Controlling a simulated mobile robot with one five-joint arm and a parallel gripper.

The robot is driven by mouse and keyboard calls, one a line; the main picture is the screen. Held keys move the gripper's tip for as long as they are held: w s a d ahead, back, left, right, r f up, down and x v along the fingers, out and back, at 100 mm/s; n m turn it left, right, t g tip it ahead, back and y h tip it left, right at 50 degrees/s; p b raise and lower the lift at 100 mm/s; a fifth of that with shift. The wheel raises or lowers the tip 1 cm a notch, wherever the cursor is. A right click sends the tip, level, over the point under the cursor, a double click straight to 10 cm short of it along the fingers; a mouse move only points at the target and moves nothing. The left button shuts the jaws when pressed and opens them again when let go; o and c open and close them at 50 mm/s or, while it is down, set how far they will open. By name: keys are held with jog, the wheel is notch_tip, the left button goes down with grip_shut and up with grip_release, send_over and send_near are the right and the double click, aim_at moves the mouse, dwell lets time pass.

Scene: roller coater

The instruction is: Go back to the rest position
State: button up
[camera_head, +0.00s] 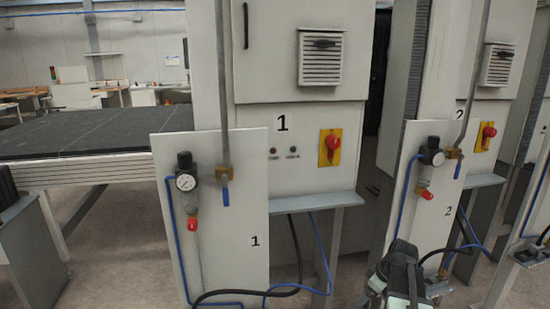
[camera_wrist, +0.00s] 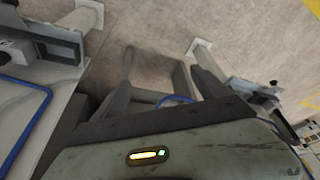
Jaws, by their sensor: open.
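My gripper shows in the wrist view (camera_wrist: 163,75) with two dark fingers spread apart. It is open, and nothing is held between the fingers. Behind it in that view are the floor and grey metal legs. A dark and pale part of my arm shows at the bottom right of the head view, in front of the panel marked 2 (camera_head: 398,212). The fingertips cannot be made out clearly there.
The panel marked 1 (camera_head: 250,205) has a gauge, blue valve and hoses. Cabinet 1 (camera_head: 255,135) has a red switch (camera_head: 330,147). Cabinet 2 (camera_head: 488,92) stands to the right. A long dark-topped table (camera_head: 95,130) is at the left. Black and blue hoses hang low between the panels.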

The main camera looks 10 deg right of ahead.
jog(key=w+a+n+g, duration=0.2)
jog(key=a, duration=1.8)
jog(key=s+a+f+m+g+h, duration=0.1)
jog(key=s+a+m+h, duration=0.3)
jog(key=a, duration=0.8)
notch_tip(320, 180, up, 14)
jog(key=s+d+m+y+p, duration=0.1)
jog(key=m+p, duration=0.3)
jog(key=p, duration=1)
jog(key=shift+s+d+r+y+p, duration=0.2)
jog(key=shift+s+d+y+p, duration=0.2)
jog(key=shift+s+d, duration=0.35)
